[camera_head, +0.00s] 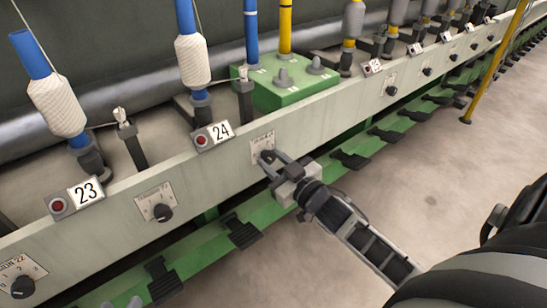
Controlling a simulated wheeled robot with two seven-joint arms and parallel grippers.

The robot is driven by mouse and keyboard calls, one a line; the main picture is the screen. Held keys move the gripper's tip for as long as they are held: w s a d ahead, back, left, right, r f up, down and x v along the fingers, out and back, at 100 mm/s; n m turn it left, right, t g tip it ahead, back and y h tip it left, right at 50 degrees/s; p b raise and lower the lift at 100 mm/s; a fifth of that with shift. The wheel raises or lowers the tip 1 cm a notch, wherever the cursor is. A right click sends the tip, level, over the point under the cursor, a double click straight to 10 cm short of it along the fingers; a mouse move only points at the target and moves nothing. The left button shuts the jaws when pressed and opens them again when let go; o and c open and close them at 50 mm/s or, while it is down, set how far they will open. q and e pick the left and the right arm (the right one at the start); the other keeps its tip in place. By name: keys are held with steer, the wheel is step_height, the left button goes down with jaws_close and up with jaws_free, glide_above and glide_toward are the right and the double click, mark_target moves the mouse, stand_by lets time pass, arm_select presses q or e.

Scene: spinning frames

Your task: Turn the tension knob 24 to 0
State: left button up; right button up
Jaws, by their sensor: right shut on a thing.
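The tension knob 24 (266,156) is a small dark knob on a pale plate (262,141) on the front rail, a little right of the number sign 24 (221,132). My right gripper (268,160) reaches in from the lower right. Its fingers are shut on this knob, one on each side. The fingers partly cover the knob and the lower part of the plate, so I cannot tell which digit it points to. My left gripper is not in view.
Other knobs sit along the rail, such as the tension 22 knob (22,287) and the one below sign 23 (162,212). Black pedals (241,232) stick out below. A yellow post (494,65) stands at the right. The floor (440,170) before the rail is clear.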

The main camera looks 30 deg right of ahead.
steer(key=shift+r+n+p, duration=0.2)
steer(key=shift+n+p, duration=0.35)
steer(key=shift+n, duration=0.75)
steer(key=n+p, duration=0.1)
steer(key=n, duration=0.1)
steer(key=shift+f+n, duration=0.1)
steer(key=shift+n, duration=0.2)
steer(key=shift+n+p, duration=0.55)
steer(key=shift+n, duration=0.65)
arm_select(q)
steer(key=f+g, duration=0.1)
steer(key=a+f+g+y, duration=0.1)
steer(key=f, duration=0.1)
steer(key=shift+s+a+f, duration=0.1)
steer(key=shift+f, duration=0.2)
arm_select(e)
steer(key=shift+n, duration=0.3)
steer(key=o, duration=1)
steer(key=shift+c, duration=0.2)
